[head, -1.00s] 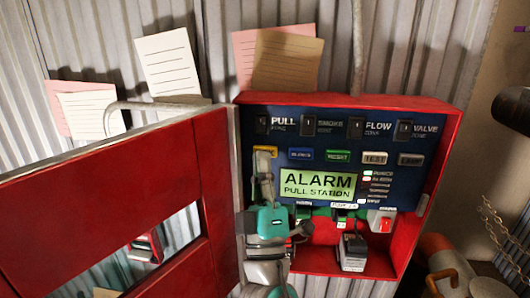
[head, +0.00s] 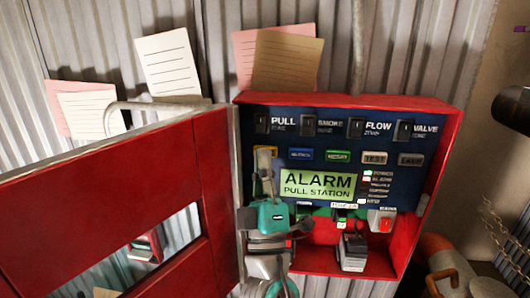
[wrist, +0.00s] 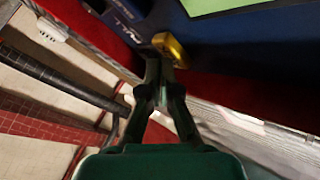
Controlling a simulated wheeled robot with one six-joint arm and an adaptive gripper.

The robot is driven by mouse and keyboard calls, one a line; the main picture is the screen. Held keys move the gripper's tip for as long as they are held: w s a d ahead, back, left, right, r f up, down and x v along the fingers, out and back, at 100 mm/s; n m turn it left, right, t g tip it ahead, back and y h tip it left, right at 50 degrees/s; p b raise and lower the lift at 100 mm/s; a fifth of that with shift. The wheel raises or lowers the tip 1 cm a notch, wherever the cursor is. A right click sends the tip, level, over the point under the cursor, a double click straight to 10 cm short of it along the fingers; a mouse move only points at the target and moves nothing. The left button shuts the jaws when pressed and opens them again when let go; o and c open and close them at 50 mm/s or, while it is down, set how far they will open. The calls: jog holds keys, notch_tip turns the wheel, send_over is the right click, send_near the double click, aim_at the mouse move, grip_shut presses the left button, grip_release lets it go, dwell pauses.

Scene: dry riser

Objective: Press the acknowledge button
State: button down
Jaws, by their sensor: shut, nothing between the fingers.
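The control panel (head: 340,140) sits inside an open red cabinet. Its lit green screen (head: 315,185) reads "ALARM PULL STATION". A yellow button (wrist: 170,48) shows in the wrist view just beyond my fingertips, slightly right of them; its label is not readable, so I cannot confirm it is the acknowledge button. In the head view my gripper (head: 264,160) is at the left end of the button row and mostly covers that spot. My gripper also shows in the wrist view (wrist: 158,62), fingers together and empty. I cannot tell whether the fingertips touch the button.
The red cabinet door (head: 110,190) stands open on the left, close to my arm. Blue, green and other buttons continue right in the row, such as the green button (head: 338,156). Dark switches line the top. A red switch (head: 381,221) and a grey block (head: 353,250) are lower right.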

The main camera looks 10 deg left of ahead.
jog(key=shift+w, duration=0.45)
dwell(0.4)
jog(key=shift+s, duration=1)
jog(key=s, duration=0.5)
jog(key=shift+a, duration=0.1)
dwell(0.8)
